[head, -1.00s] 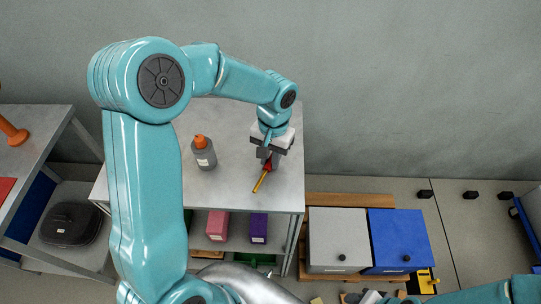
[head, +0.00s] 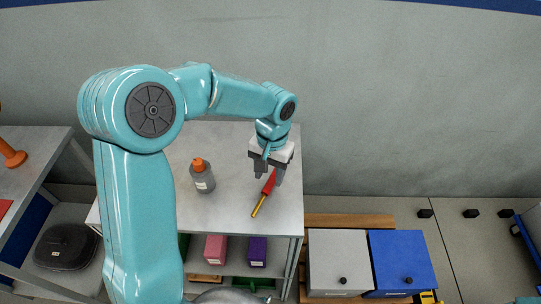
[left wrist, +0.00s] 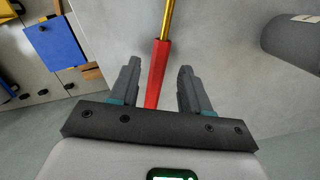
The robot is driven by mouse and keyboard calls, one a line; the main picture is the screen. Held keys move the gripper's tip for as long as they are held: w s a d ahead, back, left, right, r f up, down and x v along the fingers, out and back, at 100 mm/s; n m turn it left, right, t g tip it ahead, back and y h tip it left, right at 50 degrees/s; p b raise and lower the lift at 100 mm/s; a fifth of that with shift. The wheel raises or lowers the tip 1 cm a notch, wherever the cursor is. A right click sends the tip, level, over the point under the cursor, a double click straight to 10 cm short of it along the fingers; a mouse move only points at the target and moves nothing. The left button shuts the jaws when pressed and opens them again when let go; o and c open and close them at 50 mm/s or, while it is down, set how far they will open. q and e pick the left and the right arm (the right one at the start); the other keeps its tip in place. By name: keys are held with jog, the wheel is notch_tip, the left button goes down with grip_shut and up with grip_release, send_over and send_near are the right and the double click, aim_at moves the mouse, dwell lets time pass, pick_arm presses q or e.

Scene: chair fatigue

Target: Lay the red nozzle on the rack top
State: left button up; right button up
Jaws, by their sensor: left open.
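The red nozzle (head: 268,184) with a yellow rod end lies on the grey rack top (head: 227,214), right of the bottle. It also shows in the left wrist view (left wrist: 157,75), its red part reaching between the open fingers. My left gripper (head: 267,177) is open above the nozzle's red end, with a finger on either side and a gap to the nozzle on both sides. I cannot tell whether the nozzle touches anything but the rack top. My right gripper is not in view.
A grey bottle with an orange cap (head: 202,177) stands left of the nozzle. Pink (head: 215,249) and purple (head: 258,251) boxes sit on the shelf below. White (head: 338,262) and blue (head: 401,262) boxes stand to the right. The rack top's front is clear.

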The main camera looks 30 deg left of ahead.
aim_at(271, 180)
pick_arm(q)
notch_tip(271, 180, up, 9)
jog(key=shift+w, duration=0.45)
jog(key=shift+w+a, duration=0.1)
jog(key=shift+s, duration=0.2)
